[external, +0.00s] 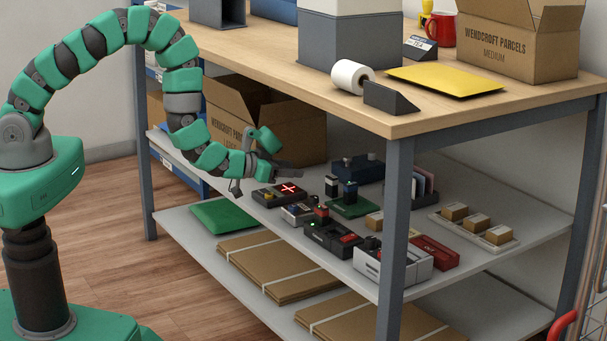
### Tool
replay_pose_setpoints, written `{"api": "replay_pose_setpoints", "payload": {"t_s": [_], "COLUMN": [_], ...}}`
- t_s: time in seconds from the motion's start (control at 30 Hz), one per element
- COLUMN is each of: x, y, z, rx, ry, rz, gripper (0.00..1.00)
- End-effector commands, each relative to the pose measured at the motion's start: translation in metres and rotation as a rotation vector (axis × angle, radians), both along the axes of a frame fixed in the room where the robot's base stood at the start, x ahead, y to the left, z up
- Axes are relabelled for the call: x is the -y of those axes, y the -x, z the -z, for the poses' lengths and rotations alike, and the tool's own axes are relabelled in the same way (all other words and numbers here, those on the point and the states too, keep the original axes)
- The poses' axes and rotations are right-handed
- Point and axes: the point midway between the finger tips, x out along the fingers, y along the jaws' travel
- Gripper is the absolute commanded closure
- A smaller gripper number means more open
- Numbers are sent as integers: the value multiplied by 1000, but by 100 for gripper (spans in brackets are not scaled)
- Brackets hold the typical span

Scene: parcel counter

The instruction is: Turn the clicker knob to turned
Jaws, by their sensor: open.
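My gripper (264,176) is at the left end of the middle shelf (227,174), its fingers spread and nothing seen between them. It is just above and left of a dark box with a lit red X (290,188). Several small devices sit to its right. One is a small grey-and-black device (297,211); another is a black box with a green light (332,236). A silver box (386,264) at the front has a black knob-like part (372,243) on top. I cannot tell which of these is the clicker, or how its knob is turned.
A table leg (396,205) stands before the shelf's right part. The tabletop (300,75) is above my gripper. An open carton (262,115) is behind it. Stamps on a green pad (349,206), a dark blue box (357,169) and a tray of small parcels (474,231) crowd the shelf.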

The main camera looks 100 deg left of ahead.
Motion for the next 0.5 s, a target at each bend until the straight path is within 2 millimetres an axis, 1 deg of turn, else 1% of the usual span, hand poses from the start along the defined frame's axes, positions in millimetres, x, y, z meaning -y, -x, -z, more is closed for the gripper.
{"api": "replay_pose_setpoints", "payload": {"t_s": [0.03,0.13,0.3,0.4,0.5], "x": [9,22,44,53,59], "y": [-2,0,11,18,23], "z": [2,9,25,33,39], "rx": [0,-13,-48,-67,-81], "ry": [10,29,67,84,94], "rz": [-26,-88,-179,-214,-235], "gripper": [55,55,55,55,55]}}
